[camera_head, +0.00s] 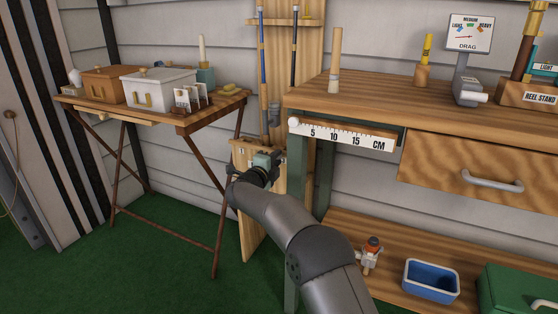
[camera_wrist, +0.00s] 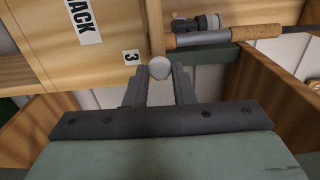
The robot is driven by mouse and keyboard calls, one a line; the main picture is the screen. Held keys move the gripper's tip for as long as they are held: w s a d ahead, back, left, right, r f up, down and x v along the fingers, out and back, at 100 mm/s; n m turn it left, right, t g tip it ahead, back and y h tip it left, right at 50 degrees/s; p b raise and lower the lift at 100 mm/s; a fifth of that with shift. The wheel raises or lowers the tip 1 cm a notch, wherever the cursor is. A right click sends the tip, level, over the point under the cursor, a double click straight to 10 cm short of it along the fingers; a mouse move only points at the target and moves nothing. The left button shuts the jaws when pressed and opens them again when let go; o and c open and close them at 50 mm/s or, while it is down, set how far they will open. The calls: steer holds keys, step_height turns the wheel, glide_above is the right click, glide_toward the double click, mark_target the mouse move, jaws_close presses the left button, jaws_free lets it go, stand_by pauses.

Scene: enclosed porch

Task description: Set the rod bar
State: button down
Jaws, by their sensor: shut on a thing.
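A wooden rod rack (camera_head: 257,207) stands against the wall between the folding table and the workbench. It holds upright fishing rods, including a blue one (camera_head: 263,55) and a dark one (camera_head: 294,55). A crossbar (camera_head: 285,22) runs across its upper part. My gripper (camera_head: 268,158) is at the rack's lower part and hides some of it. What the knob is fixed to is hidden. A cork-handled rod (camera_wrist: 205,38) lies close to the fingertips.
A workbench (camera_head: 400,95) with a ruler (camera_head: 340,135) on its front edge stands right of the rack. A folding table (camera_head: 215,110) with boxes is at left. A blue bin (camera_head: 431,281) sits on the lower shelf. Green floor is clear at lower left.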

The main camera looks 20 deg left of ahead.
steer(key=shift+f, duration=0.2)
steer(key=c, duration=1.2)
jaws_free()
steer(key=shift+c, duration=0.2)
steer(key=shift+s, duration=0.15)
steer(key=s+a+p, duration=0.1)
steer(key=s+p, duration=0.3)
steer(key=s, duration=1.3)
steer(key=shift+a, duration=0.2)
